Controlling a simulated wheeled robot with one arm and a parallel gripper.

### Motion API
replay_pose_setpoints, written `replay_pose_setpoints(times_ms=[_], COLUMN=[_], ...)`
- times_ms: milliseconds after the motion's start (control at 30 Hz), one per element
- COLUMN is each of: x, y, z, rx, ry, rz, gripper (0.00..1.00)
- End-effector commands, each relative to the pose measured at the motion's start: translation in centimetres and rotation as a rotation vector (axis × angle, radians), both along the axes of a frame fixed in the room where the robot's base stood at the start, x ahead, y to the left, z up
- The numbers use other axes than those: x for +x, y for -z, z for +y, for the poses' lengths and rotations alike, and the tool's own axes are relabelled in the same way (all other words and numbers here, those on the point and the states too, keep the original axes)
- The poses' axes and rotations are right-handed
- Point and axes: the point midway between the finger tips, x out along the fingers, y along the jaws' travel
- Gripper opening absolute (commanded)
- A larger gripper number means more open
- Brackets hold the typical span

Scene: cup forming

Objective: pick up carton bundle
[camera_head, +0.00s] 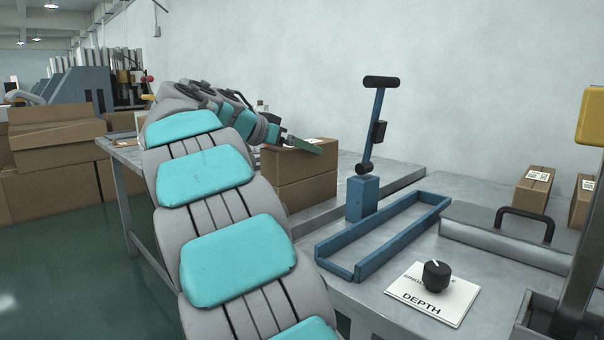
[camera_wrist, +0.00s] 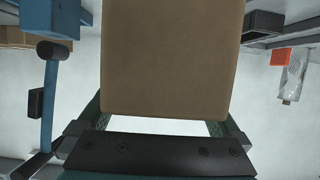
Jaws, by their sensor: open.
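In the wrist view a plain brown carton face (camera_wrist: 172,55) fills the upper middle. The fingers of my gripper (camera_wrist: 164,112) show at its left and right edges, open around it. A pale gap shows between the carton's edge and the dark gripper body. Whether the fingers touch the carton cannot be told.
A blue lever post (camera_head: 370,140) and blue tray (camera_head: 385,237) stand right of the carton. A black-handled metal plate (camera_head: 510,240), a depth dial (camera_head: 436,276) and small boxes (camera_head: 534,188) are further right. Large cartons (camera_head: 55,150) stand at left.

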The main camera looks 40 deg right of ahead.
Motion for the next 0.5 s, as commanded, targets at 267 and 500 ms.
replay_pose_setpoints(times_ms=[267, 500], x=[0.07, 0.08], y=[0.65, 0.63], z=[-1.32, -1.29], rx=[0.001, 0.001], ry=[0.001, 0.001], rz=[0.001, 0.001], gripper=[1.0, 0.8])
